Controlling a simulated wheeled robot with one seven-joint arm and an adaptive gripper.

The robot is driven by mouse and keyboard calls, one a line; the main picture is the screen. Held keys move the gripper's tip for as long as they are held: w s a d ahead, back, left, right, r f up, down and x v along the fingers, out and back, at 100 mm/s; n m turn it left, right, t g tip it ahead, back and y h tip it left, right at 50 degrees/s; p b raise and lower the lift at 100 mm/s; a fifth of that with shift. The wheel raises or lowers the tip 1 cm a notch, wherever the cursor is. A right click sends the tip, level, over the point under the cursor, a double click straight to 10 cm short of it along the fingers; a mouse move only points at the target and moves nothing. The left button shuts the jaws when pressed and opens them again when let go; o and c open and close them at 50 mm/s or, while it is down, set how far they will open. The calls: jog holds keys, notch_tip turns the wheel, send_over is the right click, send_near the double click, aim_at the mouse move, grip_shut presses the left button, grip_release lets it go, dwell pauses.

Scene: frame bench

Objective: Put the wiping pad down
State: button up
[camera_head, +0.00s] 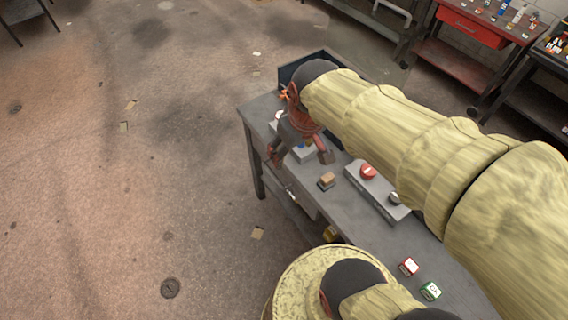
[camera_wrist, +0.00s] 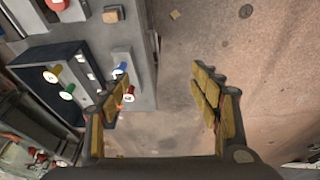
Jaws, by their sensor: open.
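A small tan block on a dark base, which looks to be the wiping pad (camera_head: 327,179), lies on the grey bench (camera_head: 258,110). It also shows at the top of the wrist view (camera_wrist: 113,14). My gripper (camera_head: 299,158) is above the bench's left edge, up and left of the block in the head view. In the wrist view my gripper (camera_wrist: 165,82) has its yellow-padded fingers wide apart, with only bench edge and floor between them. The block is apart from the fingers.
A grey box with a red button (camera_head: 368,171) and a silver knob stands right of the block.

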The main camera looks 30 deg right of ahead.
jog(key=s+a+r+t, duration=0.2)
jog(key=s+a+r, duration=0.3)
jog(key=s+a, duration=0.1)
jog(key=shift+a+y, duration=0.3)
jog(key=shift+y, duration=0.1)
jog(key=shift+r, duration=0.1)
